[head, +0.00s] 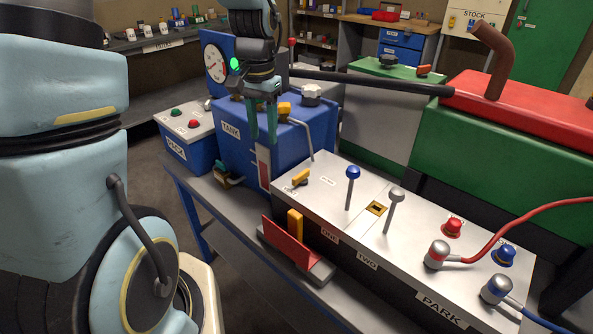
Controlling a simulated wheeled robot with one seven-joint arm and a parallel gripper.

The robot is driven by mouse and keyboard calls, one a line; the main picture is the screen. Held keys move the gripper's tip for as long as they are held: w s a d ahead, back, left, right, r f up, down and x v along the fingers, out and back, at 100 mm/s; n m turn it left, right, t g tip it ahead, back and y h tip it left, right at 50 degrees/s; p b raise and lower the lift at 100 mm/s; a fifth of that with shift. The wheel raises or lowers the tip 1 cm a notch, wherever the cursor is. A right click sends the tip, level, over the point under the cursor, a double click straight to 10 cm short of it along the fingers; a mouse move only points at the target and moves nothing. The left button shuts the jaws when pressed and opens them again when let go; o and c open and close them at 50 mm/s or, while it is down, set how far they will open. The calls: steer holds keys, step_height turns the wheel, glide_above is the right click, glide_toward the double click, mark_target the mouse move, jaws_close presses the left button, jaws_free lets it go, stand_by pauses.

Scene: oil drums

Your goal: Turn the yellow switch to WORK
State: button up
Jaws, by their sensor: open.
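A yellow switch (300,177) sits on the left end of the white-topped control panel (325,205). Small white labels lie beside and in front of it, too small to read surely. Its handle lies slanted across the panel top; I cannot tell which label it points at. My gripper (263,138) hangs above and to the left of the switch, in front of the blue TANK box (231,158). Its two green fingers point down, apart and empty, with no contact with the switch.
A blue-knobbed lever (352,173) and a grey-knobbed lever (396,196) rise from the panel. Red and blue plugs with cables stand at its right. A red bracket with a yellow bar (295,224) sits in front. A dark pipe (375,83) crosses behind.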

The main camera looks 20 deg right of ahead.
mark_target(301, 173)
steer(key=s+d+f+m, duration=0.1)
steer(key=d+f+m, duration=0.15)
steer(key=d, duration=0.55)
steer(key=shift+m, duration=0.25)
steer(key=f+p, duration=0.1)
steer(key=f, duration=0.4)
steer(key=f+p, duration=0.1)
steer(key=f, duration=0.3)
steer(key=shift+d+f, duration=0.2)
steer(key=shift+f, duration=0.15)
jaws_close()
